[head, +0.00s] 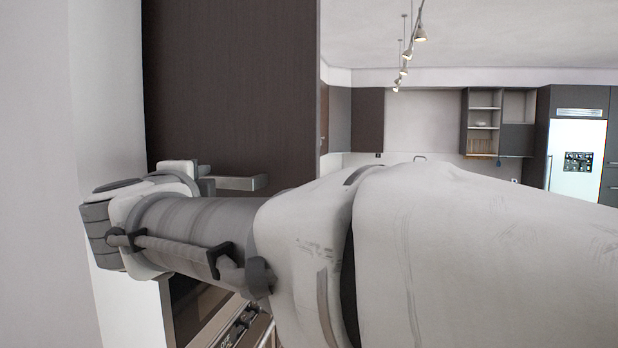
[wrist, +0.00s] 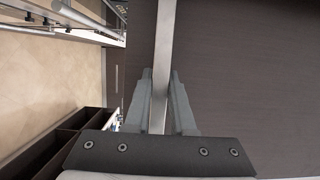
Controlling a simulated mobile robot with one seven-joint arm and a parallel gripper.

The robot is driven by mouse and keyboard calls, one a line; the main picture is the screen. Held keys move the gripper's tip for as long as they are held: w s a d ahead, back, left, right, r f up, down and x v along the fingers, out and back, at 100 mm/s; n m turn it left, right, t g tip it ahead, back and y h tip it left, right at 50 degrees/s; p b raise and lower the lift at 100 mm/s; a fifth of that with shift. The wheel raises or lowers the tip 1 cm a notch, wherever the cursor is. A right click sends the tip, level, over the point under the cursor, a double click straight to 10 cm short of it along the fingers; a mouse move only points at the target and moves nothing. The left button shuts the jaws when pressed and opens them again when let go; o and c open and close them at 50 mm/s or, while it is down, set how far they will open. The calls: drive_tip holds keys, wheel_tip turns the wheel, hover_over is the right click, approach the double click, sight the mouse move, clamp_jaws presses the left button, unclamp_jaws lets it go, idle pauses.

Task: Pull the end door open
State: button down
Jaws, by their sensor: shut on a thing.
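The end door is a tall dark brown wood-grain panel (head: 232,85), standing upright at left of centre in the head view. It fills the right side of the wrist view (wrist: 255,80). A flat metal bar handle (head: 240,183) is on its face. In the wrist view the handle (wrist: 166,40) runs between the two grey fingers of my gripper (wrist: 160,78), which is shut on it. In the head view my arm and wrist hide most of the fingers. I cannot tell whether the door stands ajar.
A white wall (head: 100,80) stands close on the left. Oven fronts (head: 235,325) show below my arm. Tan floor (wrist: 55,75) and dark open compartments (wrist: 75,130) lie left of the door in the wrist view. Cabinets and a fridge (head: 577,155) are far off.

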idle(0.5)
drive_tip(key=c, duration=0.8)
unclamp_jaws()
drive_tip(key=shift+o, duration=0.2)
drive_tip(key=shift+s, duration=0.25)
